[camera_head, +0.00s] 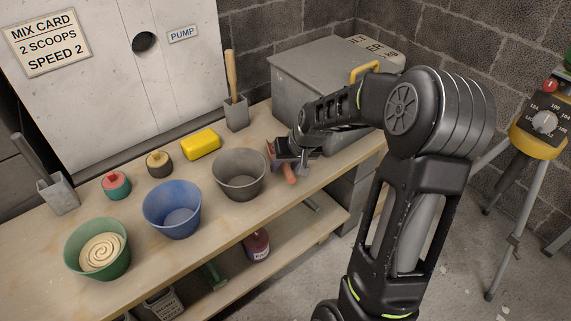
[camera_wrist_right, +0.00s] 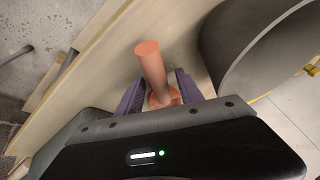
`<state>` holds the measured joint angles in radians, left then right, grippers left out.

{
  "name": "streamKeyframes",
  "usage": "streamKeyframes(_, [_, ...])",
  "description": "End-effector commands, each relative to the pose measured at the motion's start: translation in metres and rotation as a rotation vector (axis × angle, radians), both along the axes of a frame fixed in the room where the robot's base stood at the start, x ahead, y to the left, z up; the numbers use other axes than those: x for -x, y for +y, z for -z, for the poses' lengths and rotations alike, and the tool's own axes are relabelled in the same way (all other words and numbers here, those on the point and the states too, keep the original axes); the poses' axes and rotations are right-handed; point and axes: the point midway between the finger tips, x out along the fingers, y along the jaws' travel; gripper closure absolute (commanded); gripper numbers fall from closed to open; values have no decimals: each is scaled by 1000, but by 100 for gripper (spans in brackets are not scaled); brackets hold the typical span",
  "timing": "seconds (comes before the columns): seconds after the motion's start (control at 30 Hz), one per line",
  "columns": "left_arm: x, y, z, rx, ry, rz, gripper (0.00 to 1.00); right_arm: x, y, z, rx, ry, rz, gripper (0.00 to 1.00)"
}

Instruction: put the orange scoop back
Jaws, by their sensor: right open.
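The orange scoop (camera_head: 289,173) is on the wooden bench, just right of the grey bucket, partly hidden under my right gripper (camera_head: 283,165). In the right wrist view the scoop's round orange handle (camera_wrist_right: 150,62) points up the picture, with its lower end between the two purple fingers of my right gripper (camera_wrist_right: 160,78). The fingers are apart, one on each side of the scoop. Whether either finger touches it I cannot tell. The scoop's far end is hidden behind the gripper body. My left gripper is not in view.
The grey bucket (camera_head: 239,187) stands close beside the gripper; blue (camera_head: 172,222) and green (camera_head: 84,266) buckets stand farther left. Grey holders with handles (camera_head: 236,116) (camera_head: 59,197), a yellow block (camera_head: 200,144) and two small pots are behind. A grey metal box (camera_head: 300,75) fills the back right.

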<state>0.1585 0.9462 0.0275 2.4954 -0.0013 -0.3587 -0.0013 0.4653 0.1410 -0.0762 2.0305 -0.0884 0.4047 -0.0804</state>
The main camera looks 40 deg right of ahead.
Motion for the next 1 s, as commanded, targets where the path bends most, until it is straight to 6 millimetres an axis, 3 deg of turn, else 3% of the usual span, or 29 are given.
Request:
streamKeyframes(0.27, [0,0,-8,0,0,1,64,6,0,-20,1,-3,1,56])
streamKeyframes(0.73, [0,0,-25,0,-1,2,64,45,1,-101,2,-4,1,56])
streamKeyframes(1.0, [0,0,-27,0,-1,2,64,53,1,-112,0,1,0,56])
